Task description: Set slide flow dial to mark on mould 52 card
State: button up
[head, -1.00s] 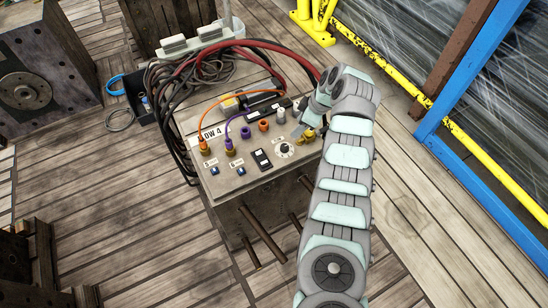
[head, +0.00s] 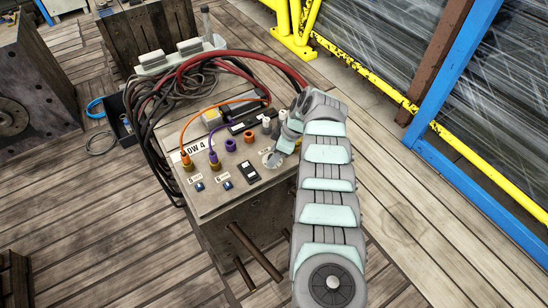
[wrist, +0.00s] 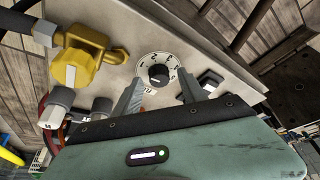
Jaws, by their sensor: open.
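The flow dial is a black knob (wrist: 158,74) on a round white numbered scale (wrist: 147,62) on the panel, seen in the wrist view. My gripper (wrist: 159,90) is open, with one finger on each side below the knob in the picture and a gap around it. I cannot tell whether the fingers touch the panel. In the head view my gripper (head: 277,158) reaches over the dial's place and mostly hides it. I cannot make out a mould 52 card.
A brass valve (wrist: 80,62) with hose fittings stands left of the dial in the wrist view. Orange and purple cables (head: 214,140) and a black switch (head: 247,172) are on the panel. Rods (head: 256,250) stick out in front. Red hoses (head: 265,58) lie behind.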

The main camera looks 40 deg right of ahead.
jog(key=shift+c, duration=0.2)
jog(key=shift+f, duration=0.1)
grip_shut()
dwell(0.4)
